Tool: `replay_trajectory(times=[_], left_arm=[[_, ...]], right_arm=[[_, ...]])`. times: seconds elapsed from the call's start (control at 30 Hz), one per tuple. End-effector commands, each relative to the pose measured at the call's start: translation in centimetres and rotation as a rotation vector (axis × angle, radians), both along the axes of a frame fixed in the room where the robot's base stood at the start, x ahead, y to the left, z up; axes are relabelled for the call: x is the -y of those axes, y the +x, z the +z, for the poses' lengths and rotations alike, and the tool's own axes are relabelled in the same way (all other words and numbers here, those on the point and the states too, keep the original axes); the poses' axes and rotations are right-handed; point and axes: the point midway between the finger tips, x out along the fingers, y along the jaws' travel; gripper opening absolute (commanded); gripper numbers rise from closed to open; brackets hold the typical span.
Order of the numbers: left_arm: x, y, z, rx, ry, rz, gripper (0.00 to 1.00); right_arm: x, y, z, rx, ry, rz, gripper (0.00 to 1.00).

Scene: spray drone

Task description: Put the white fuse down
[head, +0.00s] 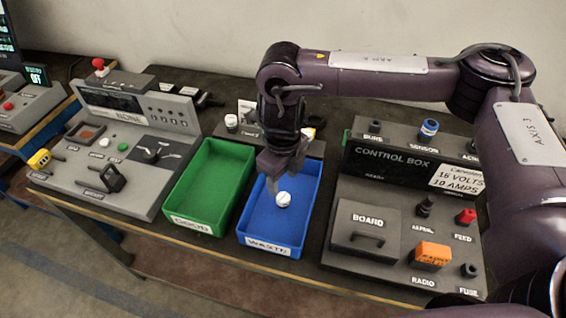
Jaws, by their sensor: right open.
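The white fuse (283,200) is a small white round piece in the blue tray labelled WASTE (312,208), near the middle of its floor. My right gripper (284,183) points down into this tray, with its fingertips just above and beside the fuse. It is open, and the fuse appears free of it. Whether a fingertip touches the fuse cannot be told. My left gripper is not in view.
A green tray labelled GOOD (210,186) stands left of the blue one and looks empty. The control box (390,165) stands to the right, with an orange radio block (433,254). A grey console (130,145) stands at left. A small rack behind the trays holds a white piece (231,122).

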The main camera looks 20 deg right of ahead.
Motion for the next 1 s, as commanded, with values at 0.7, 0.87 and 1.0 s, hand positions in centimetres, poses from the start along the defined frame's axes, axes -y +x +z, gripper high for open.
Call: replay_trajectory(times=[0.7,0.87,1.0], left_arm=[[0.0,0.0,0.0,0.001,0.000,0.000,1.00],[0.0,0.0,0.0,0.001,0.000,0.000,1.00],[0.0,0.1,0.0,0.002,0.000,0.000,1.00]], right_arm=[[0.0,0.0,4.7,-0.001,-0.001,-0.001,0.51],[0.0,0.0,4.7,-0.001,-0.001,-0.001,0.51],[0.0,0.0,4.7,-0.001,-0.001,0.000,0.51]])
